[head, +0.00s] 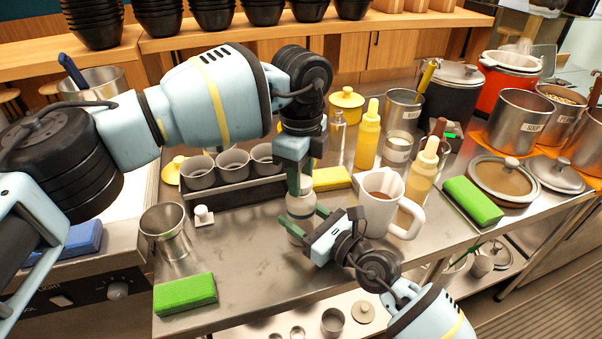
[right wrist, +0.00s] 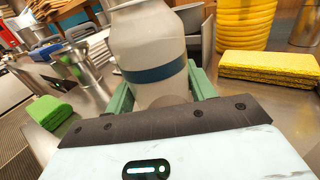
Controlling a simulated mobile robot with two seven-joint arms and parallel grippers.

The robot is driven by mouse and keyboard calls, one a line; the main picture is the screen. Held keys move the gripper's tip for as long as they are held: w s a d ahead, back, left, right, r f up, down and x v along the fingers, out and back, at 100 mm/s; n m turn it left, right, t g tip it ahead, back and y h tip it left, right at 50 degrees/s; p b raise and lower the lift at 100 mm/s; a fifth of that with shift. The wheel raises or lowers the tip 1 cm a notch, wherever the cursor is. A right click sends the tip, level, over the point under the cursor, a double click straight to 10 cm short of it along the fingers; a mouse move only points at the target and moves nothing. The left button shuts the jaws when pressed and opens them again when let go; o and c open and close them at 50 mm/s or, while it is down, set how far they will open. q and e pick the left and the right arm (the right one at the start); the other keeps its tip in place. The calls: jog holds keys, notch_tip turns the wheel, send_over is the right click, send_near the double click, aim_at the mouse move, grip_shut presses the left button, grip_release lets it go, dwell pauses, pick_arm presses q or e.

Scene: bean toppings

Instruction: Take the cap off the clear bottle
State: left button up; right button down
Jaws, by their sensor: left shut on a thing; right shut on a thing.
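The clear bottle (head: 300,207) looks pale and milky, with a dark blue band, and stands upright near the middle of the steel counter. It fills the centre of the right wrist view (right wrist: 152,45), where its top is cut off by the upper edge. My right gripper (head: 308,224) is shut on the bottle's lower body, one green finger on each side (right wrist: 162,90). My left gripper (head: 299,184) points down from above and is shut at the bottle's top, on the cap. The cap itself is mostly hidden by the left fingers.
A white jug (head: 379,203) stands close to the right. A rack of grey cups (head: 235,190) is at the left, with a small white shaker (head: 203,215) before it. A yellow sponge (head: 331,179) lies behind. A metal cup (head: 166,238) and green sponge (head: 185,294) are front left.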

pick_arm(q)
jog(key=shift+r, duration=0.4)
jog(key=shift+r, duration=0.7)
dwell(0.4)
jog(key=shift+r, duration=2)
pick_arm(e)
jog(key=shift+c, duration=2.2)
grip_release()
jog(key=shift+s, duration=0.1)
